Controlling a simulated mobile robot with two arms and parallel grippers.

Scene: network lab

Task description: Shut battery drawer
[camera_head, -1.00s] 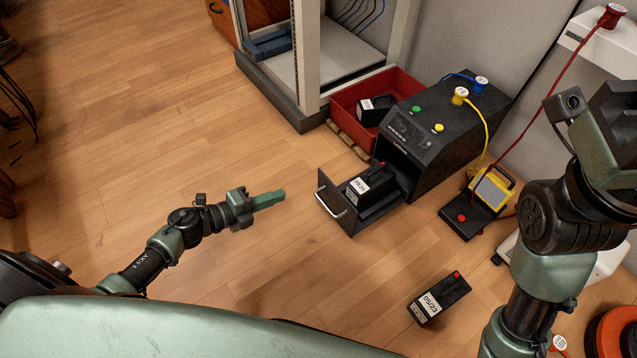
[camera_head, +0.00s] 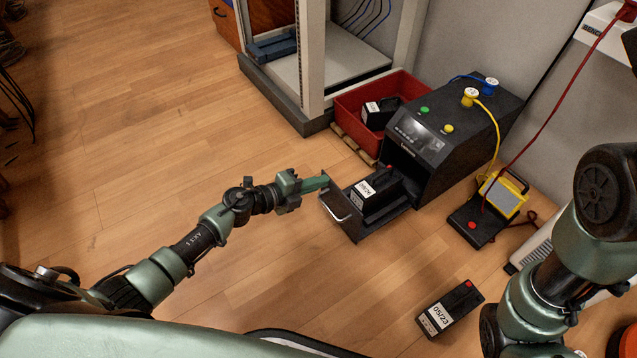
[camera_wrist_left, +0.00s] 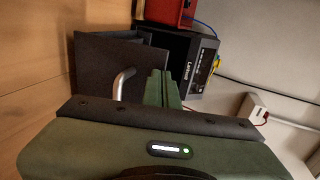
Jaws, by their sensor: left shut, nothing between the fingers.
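The battery drawer (camera_head: 366,224) is pulled out of the black UPS unit (camera_head: 448,150) on the floor. A black battery (camera_head: 377,202) with a white label sits in it. The drawer front carries a silver handle (camera_head: 335,208). My left gripper (camera_head: 322,182) is shut and empty, its fingertips close to the upper left of the drawer front. Whether they touch it I cannot tell. In the left wrist view the shut fingers (camera_wrist_left: 163,88) are beside the silver handle (camera_wrist_left: 122,82), in front of the drawer front (camera_wrist_left: 100,70). My right arm shows at the right, but its gripper is out of view.
A red bin (camera_head: 350,120) holding a battery stands behind the UPS, next to a rack frame (camera_head: 310,60). A loose battery (camera_head: 449,308) lies on the floor in front. A yellow tester (camera_head: 502,196) with cables stands to the right.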

